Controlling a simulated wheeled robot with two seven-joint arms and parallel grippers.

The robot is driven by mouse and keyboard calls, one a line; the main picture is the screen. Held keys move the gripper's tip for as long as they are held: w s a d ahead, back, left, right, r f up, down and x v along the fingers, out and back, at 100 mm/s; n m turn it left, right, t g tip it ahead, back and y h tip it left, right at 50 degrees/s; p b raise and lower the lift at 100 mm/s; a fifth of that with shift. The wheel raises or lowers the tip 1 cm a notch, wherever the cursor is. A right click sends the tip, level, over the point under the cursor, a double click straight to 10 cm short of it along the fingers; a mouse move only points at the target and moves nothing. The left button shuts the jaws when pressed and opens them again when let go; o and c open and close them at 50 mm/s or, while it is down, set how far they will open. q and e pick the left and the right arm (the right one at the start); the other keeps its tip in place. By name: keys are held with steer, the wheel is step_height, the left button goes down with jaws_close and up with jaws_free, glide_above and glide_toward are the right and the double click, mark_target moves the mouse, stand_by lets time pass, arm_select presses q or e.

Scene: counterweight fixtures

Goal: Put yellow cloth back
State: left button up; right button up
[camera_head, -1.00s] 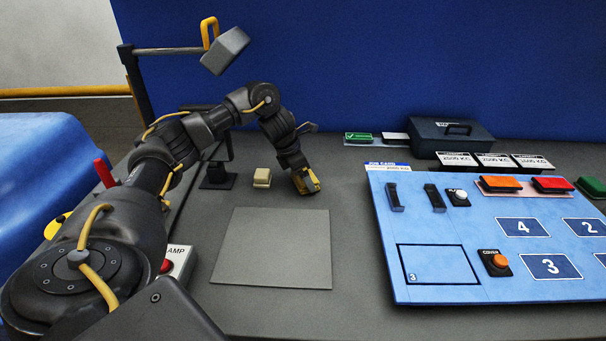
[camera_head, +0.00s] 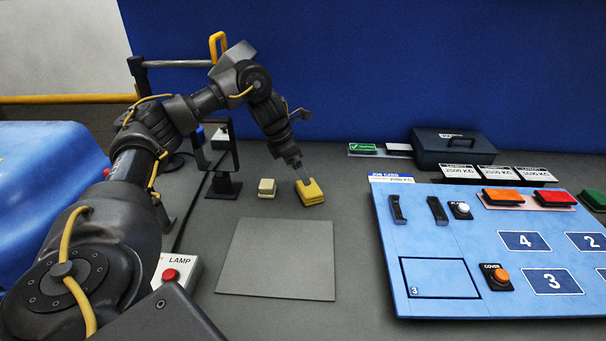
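The yellow cloth (camera_head: 311,193) is a small folded block lying on the grey bench top, right of a small cream block (camera_head: 267,188). My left gripper (camera_head: 301,172) points down at the cloth's back left edge, with its fingertips just above or behind it. The fingers are seen edge-on, so their gap is hidden, and I cannot tell whether they touch the cloth. My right gripper is out of view.
A flat grey square pad (camera_head: 277,259) lies in front of the cloth. A blue panel (camera_head: 450,275) with buttons and numbered areas fills the right. A lamp button box (camera_head: 176,272) stands left of the pad. A dark case (camera_head: 455,146) sits at the back.

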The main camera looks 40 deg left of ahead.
arm_select(q)
steer(key=v, duration=0.3)
steer(key=shift+r+p, duration=0.1)
steer(key=shift+p, duration=0.25)
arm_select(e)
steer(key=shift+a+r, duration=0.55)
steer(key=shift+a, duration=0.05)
arm_select(q)
steer(key=shift+r, duration=0.1)
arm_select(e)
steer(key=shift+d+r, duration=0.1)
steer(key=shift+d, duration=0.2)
